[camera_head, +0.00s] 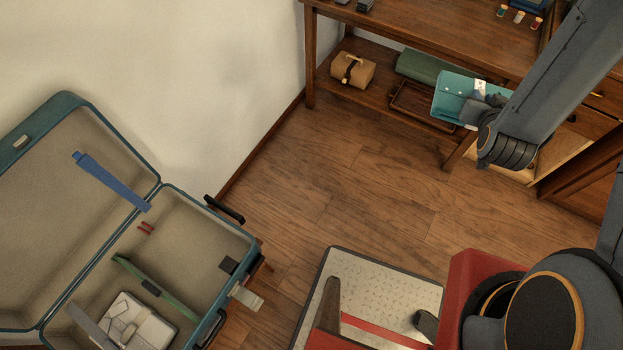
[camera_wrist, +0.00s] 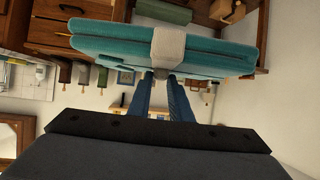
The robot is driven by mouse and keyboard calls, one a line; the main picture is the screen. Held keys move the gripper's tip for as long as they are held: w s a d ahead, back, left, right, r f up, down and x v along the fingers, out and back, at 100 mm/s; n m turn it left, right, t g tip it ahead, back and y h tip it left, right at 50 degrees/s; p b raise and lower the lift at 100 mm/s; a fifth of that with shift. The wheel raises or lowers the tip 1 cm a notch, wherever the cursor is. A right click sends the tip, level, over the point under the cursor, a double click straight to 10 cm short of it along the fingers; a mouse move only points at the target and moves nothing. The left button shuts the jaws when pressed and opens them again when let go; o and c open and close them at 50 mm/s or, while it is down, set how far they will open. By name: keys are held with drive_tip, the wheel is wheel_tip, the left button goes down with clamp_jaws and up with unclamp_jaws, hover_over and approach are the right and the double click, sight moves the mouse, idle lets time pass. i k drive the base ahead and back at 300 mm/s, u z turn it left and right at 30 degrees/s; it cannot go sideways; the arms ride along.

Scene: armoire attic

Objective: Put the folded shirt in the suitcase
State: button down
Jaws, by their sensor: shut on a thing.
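The folded shirt (camera_head: 455,95) is a teal, flat bundle with a pale band around it. My gripper (camera_head: 485,108) is shut on it and holds it up in front of the desk at the upper right. In the wrist view, the shirt (camera_wrist: 110,45) spans the top, with the band (camera_wrist: 168,48) at the fingertips (camera_wrist: 164,76). The suitcase (camera_head: 160,185) lies open at the left of the head view, far from my gripper. Its beige interior holds a pale folded item (camera_head: 140,322), a green strap (camera_head: 155,287) and a blue strap (camera_head: 110,180).
A wooden desk (camera_head: 420,35) stands at the back, its lower shelf holding a tan bag (camera_head: 352,70), a green roll (camera_head: 430,68) and a brown tray (camera_head: 420,105). Wooden floor (camera_head: 340,190) is clear between desk and suitcase. A pale wall (camera_head: 210,80) rises behind the suitcase.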

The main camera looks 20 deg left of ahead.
sight(188, 252)
drive_tip(key=i, duration=1.95)
drive_tip(key=u, duration=3.45)
